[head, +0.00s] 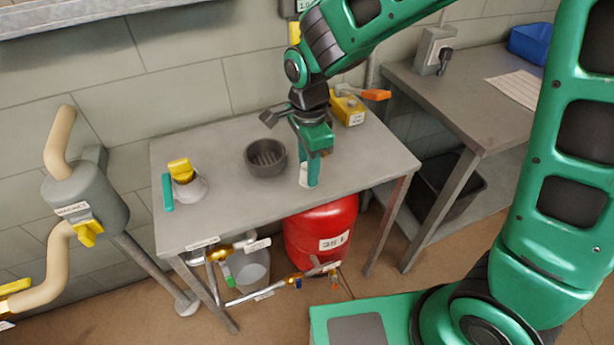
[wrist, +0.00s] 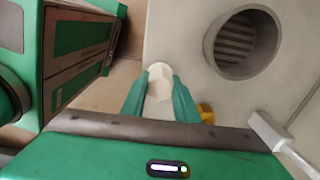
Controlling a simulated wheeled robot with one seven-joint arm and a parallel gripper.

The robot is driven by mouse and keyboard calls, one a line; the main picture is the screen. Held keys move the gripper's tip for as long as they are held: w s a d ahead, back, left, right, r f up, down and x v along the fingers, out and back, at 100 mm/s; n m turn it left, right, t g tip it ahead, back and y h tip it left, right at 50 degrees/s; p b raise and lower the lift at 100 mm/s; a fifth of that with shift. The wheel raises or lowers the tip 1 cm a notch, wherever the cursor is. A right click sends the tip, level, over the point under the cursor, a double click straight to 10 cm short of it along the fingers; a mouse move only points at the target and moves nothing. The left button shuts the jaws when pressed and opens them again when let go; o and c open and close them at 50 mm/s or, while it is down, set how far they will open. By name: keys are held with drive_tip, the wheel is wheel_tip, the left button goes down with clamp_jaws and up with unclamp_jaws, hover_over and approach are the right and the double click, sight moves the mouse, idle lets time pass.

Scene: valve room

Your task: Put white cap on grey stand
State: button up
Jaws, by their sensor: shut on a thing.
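The white cap (wrist: 158,78) is between the two green fingers of my gripper (head: 308,180), which is shut on it. In the head view only a pale sliver of the cap (head: 303,175) shows beside the fingers, low over the front right part of the table. I cannot tell whether it touches the tabletop. A round dark grey holder with slats inside, which looks like the grey stand (head: 266,160), is on the table to the left of and behind my gripper. It is open and empty, and it also shows in the wrist view (wrist: 241,44), to the upper right of the cap.
A yellow box (head: 347,110) with an orange-handled thing (head: 374,94) stands at the table's back right. A pale round thing (head: 192,190) with a yellow part stands at the left. The grey table (head: 235,215) is clear at front centre. A red tank (head: 320,232) is below.

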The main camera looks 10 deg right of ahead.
drive_tip(key=shift+f, duration=1.65)
drive_tip(key=o, duration=1)
drive_tip(key=shift+f, duration=0.1)
wheel_tip(320, 180, up, 12)
drive_tip(key=shift+r, duration=0.15)
